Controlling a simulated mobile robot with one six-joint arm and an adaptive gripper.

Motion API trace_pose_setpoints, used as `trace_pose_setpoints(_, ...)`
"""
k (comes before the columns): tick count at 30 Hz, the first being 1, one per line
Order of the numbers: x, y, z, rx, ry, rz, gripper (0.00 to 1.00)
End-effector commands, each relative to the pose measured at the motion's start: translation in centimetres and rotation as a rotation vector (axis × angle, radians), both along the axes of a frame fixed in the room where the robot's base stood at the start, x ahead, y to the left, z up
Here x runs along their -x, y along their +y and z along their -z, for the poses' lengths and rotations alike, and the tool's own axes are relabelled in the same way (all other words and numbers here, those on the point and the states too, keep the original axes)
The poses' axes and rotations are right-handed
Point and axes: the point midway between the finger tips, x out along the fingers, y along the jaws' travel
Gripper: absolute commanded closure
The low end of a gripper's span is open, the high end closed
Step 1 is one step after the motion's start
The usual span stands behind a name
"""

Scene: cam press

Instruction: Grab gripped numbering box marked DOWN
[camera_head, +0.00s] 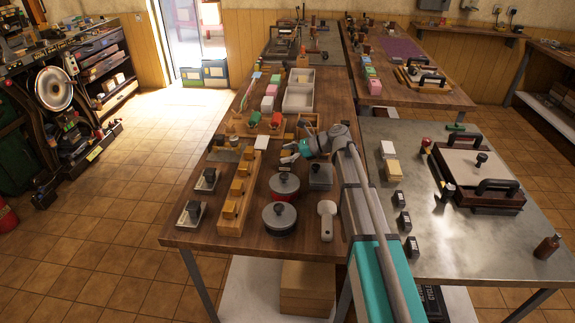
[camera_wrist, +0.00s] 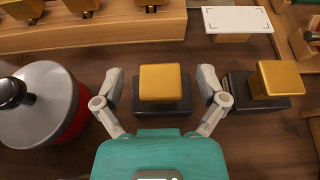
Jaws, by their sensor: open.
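In the wrist view, a gold-topped block (camera_wrist: 161,83) on a dark base stands on the brown wooden table, between the two fingers of my gripper (camera_wrist: 161,86). The gripper is open, with one grey finger on each side and a gap to the block. A second gold-topped block (camera_wrist: 277,78) on a dark base is just right of the right finger. I can read no DOWN marking on either. In the head view, my gripper (camera_head: 289,152) is low over the table, and the block between its fingers cannot be made out.
A red pot with a grey lid (camera_wrist: 42,100) stands close left of the left finger. A wooden rack (camera_wrist: 110,28) with gold blocks lies beyond, with a white plate (camera_wrist: 237,19) beside it. In the head view, a metal table (camera_head: 430,230) holds several small black boxes (camera_head: 404,222).

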Motion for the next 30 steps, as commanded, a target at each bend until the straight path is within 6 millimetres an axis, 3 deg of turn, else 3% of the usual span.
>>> trace_pose_setpoints(14, 0.03, 0.04, -0.04, 0.000, 0.000, -0.001, 0.10)
trace_pose_setpoints(27, 0.05, 0.09, -0.04, 0.000, 0.000, -0.002, 0.92)
trace_pose_setpoints(30, 0.06, 0.10, -0.03, 0.000, 0.000, -0.002, 1.00)
